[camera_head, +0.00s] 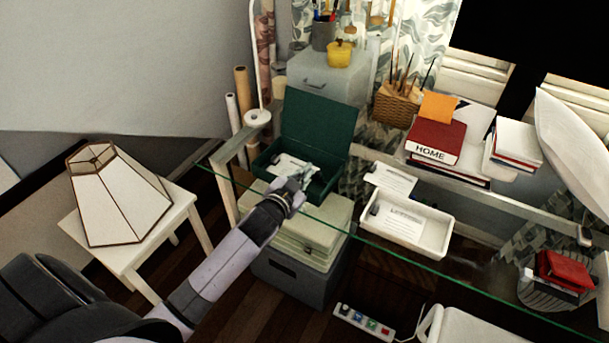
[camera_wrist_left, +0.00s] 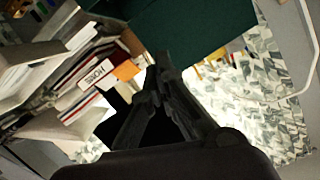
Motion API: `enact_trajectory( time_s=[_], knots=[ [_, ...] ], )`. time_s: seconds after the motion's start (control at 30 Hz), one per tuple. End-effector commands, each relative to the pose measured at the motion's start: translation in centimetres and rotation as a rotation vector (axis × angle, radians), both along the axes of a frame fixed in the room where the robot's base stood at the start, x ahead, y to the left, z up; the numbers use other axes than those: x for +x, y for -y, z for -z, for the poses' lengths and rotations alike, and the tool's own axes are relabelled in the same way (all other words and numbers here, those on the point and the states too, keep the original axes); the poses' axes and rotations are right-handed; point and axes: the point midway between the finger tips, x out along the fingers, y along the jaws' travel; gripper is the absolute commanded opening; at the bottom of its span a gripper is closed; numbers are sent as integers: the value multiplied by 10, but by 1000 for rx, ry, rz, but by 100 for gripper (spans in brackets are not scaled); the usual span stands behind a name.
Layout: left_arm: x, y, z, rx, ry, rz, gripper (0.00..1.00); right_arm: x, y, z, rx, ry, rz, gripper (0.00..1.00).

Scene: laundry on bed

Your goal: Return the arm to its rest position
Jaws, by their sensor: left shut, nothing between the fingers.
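My left gripper (camera_head: 305,178) is at the end of my left arm, which reaches in from the lower left. It is in front of and over the open dark green box (camera_head: 318,124) on the glass desk (camera_head: 335,226). In the left wrist view, the fingers of my left gripper (camera_wrist_left: 158,62) come together with nothing between them. The green lid (camera_wrist_left: 185,30) shows beyond them. Pale papers (camera_head: 284,166) lie in the green box, partly hidden by the gripper. I cannot tell whether the gripper touches the box. My right gripper is not in view.
A white tray (camera_head: 446,234) with cards stands right of the green box. A red book marked HOME (camera_head: 436,141) lies on a stack behind it. A lamp (camera_head: 118,200) stands on a white side table (camera_head: 186,207) at left. A power strip (camera_head: 364,322) is on the floor.

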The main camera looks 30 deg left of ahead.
Motion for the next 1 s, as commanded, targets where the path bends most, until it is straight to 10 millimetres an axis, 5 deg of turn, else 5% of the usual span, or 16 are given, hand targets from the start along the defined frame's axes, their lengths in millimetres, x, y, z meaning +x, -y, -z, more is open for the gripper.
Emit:
enact_trajectory(
  time_s=[0.67,0.77,1.0],
  knots=[
    [-11,2,6,-9,-33,-9,0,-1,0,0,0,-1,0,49],
    [-36,9,21,-34,-126,-35,0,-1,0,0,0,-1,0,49],
    [-151,37,68,-123,-519,-109,0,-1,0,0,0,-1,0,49]
  ],
)
